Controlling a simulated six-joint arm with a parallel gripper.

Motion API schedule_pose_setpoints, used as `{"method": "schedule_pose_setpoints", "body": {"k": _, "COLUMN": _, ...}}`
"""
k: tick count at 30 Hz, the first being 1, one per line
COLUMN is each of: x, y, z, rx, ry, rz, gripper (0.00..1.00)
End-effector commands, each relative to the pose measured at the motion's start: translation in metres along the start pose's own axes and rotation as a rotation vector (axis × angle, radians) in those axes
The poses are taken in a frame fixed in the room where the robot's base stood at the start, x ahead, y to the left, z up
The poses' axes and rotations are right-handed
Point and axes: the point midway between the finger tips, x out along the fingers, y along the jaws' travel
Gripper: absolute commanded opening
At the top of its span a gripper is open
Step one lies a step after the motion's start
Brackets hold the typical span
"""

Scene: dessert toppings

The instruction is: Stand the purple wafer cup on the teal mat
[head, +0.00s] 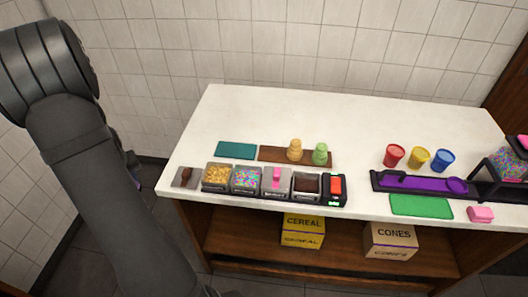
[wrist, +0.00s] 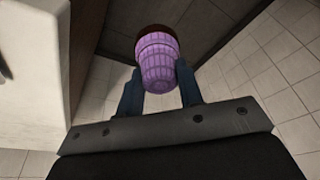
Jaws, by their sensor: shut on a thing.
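The purple wafer cup (wrist: 157,65) is between the fingers of my gripper (wrist: 160,90) in the wrist view. The gripper is shut on it, and a brown rim or filling shows at the cup's far end. In the head view my arm fills the left side and hides the cup and most of the gripper. The teal mat (head: 236,150) lies bare on the white counter, near its left end. The gripper is off the counter's left side, apart from the mat.
Topping bins (head: 246,180) line the front edge. Red, yellow and blue cups (head: 394,156) stand right. The counter's back is clear.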

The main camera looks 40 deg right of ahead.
Motion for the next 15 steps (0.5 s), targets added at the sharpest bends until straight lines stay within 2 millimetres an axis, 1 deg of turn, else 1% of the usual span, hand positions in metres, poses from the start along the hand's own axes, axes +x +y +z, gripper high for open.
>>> {"method": "schedule_pose_setpoints", "body": {"k": 2, "x": -0.009, "y": 0.0, "z": -0.007, "rx": 0.025, "ry": 0.002, "rz": 0.005, "gripper": 0.2}}
{"method": "schedule_pose_setpoints", "body": {"k": 5, "x": -0.029, "y": 0.003, "z": -0.02, "rx": 0.083, "ry": 0.003, "rz": 0.02, "gripper": 0.2}}
{"method": "schedule_pose_setpoints", "body": {"k": 8, "x": -0.059, "y": 0.016, "z": -0.036, "rx": 0.18, "ry": 0.005, "rz": 0.047, "gripper": 0.2}}
{"method": "schedule_pose_setpoints", "body": {"k": 9, "x": -0.072, "y": 0.026, "z": -0.04, "rx": 0.224, "ry": 0.005, "rz": 0.059, "gripper": 0.2}}
{"method": "schedule_pose_setpoints", "body": {"k": 11, "x": -0.086, "y": 0.048, "z": -0.043, "rx": 0.28, "ry": 0.002, "rz": 0.077, "gripper": 0.2}}
{"method": "schedule_pose_setpoints", "body": {"k": 12, "x": -0.094, "y": 0.063, "z": -0.043, "rx": 0.308, "ry": 0.001, "rz": 0.086, "gripper": 0.2}}
{"method": "schedule_pose_setpoints", "body": {"k": 14, "x": -0.102, "y": 0.084, "z": -0.04, "rx": 0.34, "ry": -0.002, "rz": 0.095, "gripper": 0.2}}
{"method": "schedule_pose_setpoints", "body": {"k": 15, "x": -0.106, "y": 0.099, "z": -0.038, "rx": 0.357, "ry": -0.003, "rz": 0.101, "gripper": 0.2}}
